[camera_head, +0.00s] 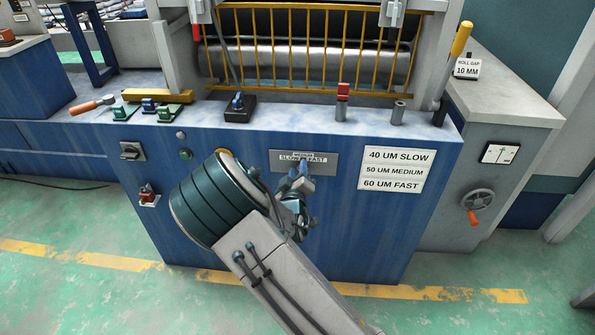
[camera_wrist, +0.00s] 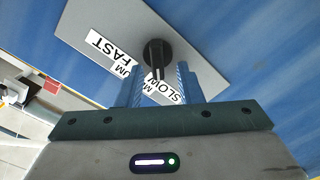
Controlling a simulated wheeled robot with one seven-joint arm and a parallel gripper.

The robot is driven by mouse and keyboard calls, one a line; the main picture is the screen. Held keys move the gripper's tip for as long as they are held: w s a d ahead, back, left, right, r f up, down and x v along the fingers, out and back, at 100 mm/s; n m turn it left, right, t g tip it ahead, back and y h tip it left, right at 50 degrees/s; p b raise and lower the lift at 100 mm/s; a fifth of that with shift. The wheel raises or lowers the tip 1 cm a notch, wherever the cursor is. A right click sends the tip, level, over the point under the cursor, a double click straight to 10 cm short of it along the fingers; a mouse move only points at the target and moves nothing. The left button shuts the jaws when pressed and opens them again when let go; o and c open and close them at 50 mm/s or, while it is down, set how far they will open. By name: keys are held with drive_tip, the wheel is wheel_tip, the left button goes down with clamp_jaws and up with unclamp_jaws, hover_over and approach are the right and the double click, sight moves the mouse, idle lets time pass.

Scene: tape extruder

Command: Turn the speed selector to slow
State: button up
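The speed selector is a black knob (camera_wrist: 157,54) on a grey plate (camera_head: 331,160) on the blue machine front. The plate also shows in the wrist view (camera_wrist: 205,32), with FAST at left, MEDIUM partly hidden by a finger, and SLOW at right. The knob's handle points down in the wrist view, toward the area between MEDIUM and SLOW; its exact setting is unclear. My gripper (camera_wrist: 158,84) is open, its two blue fingers on either side of the handle with gaps visible. In the head view my gripper (camera_head: 293,171) covers the knob.
A label sheet (camera_head: 394,169) lists 40 UM SLOW, 50 UM MEDIUM and 60 UM FAST. A black rotary switch (camera_head: 131,151) and a red switch (camera_head: 147,195) sit at left on the panel. A handwheel (camera_head: 477,200) is at right. The floor in front is clear.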

drive_tip(key=s+p, duration=0.1)
drive_tip(key=s, duration=1.2)
drive_tip(key=shift+s+a, duration=0.2)
drive_tip(key=shift+s, duration=0.2)
drive_tip(key=s+d+r+m+g+y+p, duration=0.1)
drive_tip(key=s+d+r+m+g+p, duration=0.1)
drive_tip(key=d+r+m+g+p, duration=0.45)
drive_tip(key=s+d+r+m+g+y+p, duration=0.1)
drive_tip(key=r+g+p, duration=0.35)
drive_tip(key=r, duration=0.45)
drive_tip(key=s+d+r+m+g+h+p, duration=0.1)
drive_tip(key=s+d+r+g+p, duration=0.3)
drive_tip(key=s+d+r+p, duration=0.4)
drive_tip(key=s+d+r, duration=0.4)
drive_tip(key=s+r, duration=0.5)
drive_tip(key=shift+d+r, duration=0.2)
